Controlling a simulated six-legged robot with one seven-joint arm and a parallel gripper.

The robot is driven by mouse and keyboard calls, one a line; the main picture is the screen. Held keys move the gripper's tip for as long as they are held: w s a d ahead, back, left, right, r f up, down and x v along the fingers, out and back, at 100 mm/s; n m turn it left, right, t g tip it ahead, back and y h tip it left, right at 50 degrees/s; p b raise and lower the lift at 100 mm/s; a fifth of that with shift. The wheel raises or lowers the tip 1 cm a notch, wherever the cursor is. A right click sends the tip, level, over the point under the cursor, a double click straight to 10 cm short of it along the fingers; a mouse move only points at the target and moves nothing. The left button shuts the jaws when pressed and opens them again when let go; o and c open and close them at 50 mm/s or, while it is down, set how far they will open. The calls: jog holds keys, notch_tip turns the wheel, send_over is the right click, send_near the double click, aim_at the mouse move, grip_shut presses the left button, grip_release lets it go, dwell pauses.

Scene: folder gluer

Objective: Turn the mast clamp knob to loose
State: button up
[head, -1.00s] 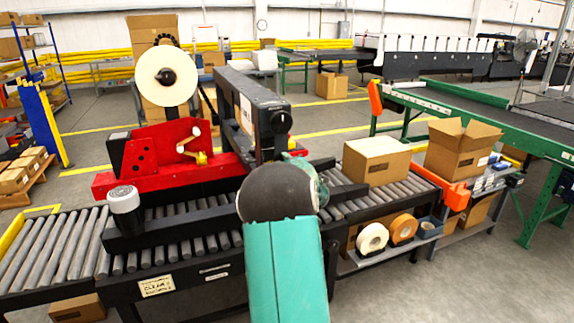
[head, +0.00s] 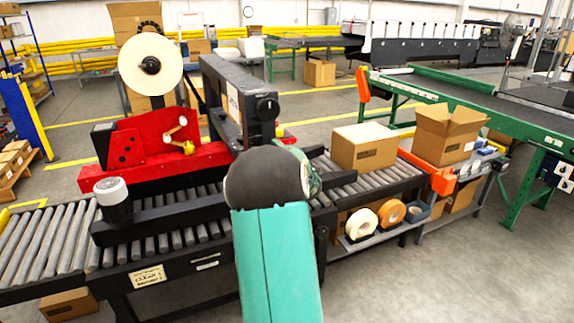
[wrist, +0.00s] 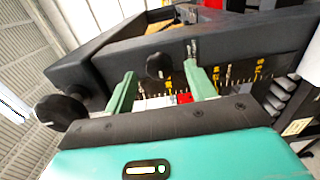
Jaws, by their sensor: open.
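My gripper (wrist: 158,70) is open, with its two pale green fingers apart in the wrist view. A dark lobed knob (wrist: 158,65) shows between the fingertips, in front of a black post with a yellow-marked scale (wrist: 240,76). I cannot tell whether the fingers touch it; no grip is seen. Another round black knob (wrist: 60,110) lies to the left of the fingers. In the head view a black knob (head: 267,106) sits on the end of the black beam (head: 225,95). My own arm hides most of the gripper and the post there.
A red machine (head: 140,145) with a white tape reel (head: 150,63) stands over the roller conveyor (head: 40,245). A closed carton (head: 363,148) rests on the rollers at right. An open carton (head: 447,135) is beyond it. The floor at front right is clear.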

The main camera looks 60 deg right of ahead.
jog(key=v, duration=1.1)
jog(key=shift+s+a, duration=0.2)
jog(key=shift+s, duration=0.15)
jog(key=w+a+r+m+g+y, duration=0.1)
jog(key=w+a+r+m+g, duration=0.3)
jog(key=a, duration=0.8)
jog(key=w+a+m+y, duration=0.2)
jog(key=a+m, duration=0.3)
jog(key=a, duration=0.6)
jog(key=s+a+f+m+g+y, duration=0.1)
jog(key=s+a+g+y, duration=0.1)
jog(key=s+a, duration=0.3)
jog(key=s+a+f+m+g+y, duration=0.1)
jog(key=s+a, duration=0.4)
jog(key=a, duration=0.8)
jog(key=s+a+f+m+g+y, duration=0.1)
jog(key=s+a+f+g+y, duration=0.1)
jog(key=s+a, duration=0.3)
jog(key=a+y, duration=0.1)
jog(key=a, duration=0.3)
jog(key=shift+s+a+g, duration=0.3)
jog(key=shift+s+g, duration=0.1)
jog(key=shift+f, duration=0.1)
jog(key=c, duration=0.4)
jog(key=shift+d, duration=0.1)
